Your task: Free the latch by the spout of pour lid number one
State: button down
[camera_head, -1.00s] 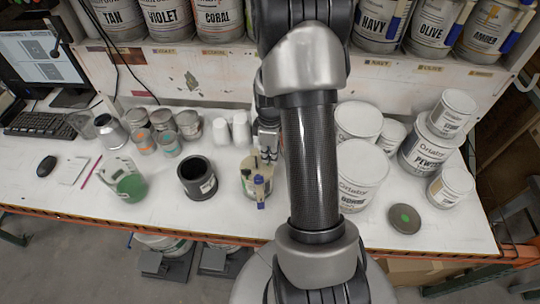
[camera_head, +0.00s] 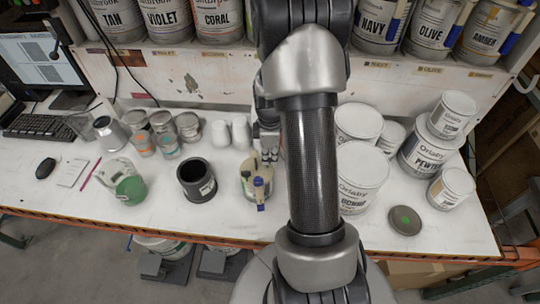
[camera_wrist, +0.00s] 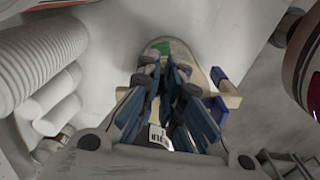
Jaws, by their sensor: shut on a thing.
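A small can with a cream pour lid (camera_head: 257,170) stands at the middle of the bench, left of my arm. The lid has blue parts. In the wrist view the cream lid (camera_wrist: 203,58) lies behind my fingers, with a green patch at its far end and a blue-and-cream piece (camera_wrist: 220,82) sticking out to the right. My gripper (camera_wrist: 165,78) is at the lid, its fingers close together on a small part of it. That part, which seems to be the latch, is hidden between the fingers. In the head view my gripper (camera_head: 268,150) is at the can's back right side.
Two white bottles (camera_head: 241,132) stand close behind the can. A black container (camera_head: 197,179) is to its left. White paint cans (camera_head: 361,172) crowd the right, beyond my arm. The bench front (camera_head: 225,219) near the can is clear.

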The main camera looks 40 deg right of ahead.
dwell(0.4)
jog(key=c, duration=2)
grip_release()
notch_tip(320, 180, up, 12)
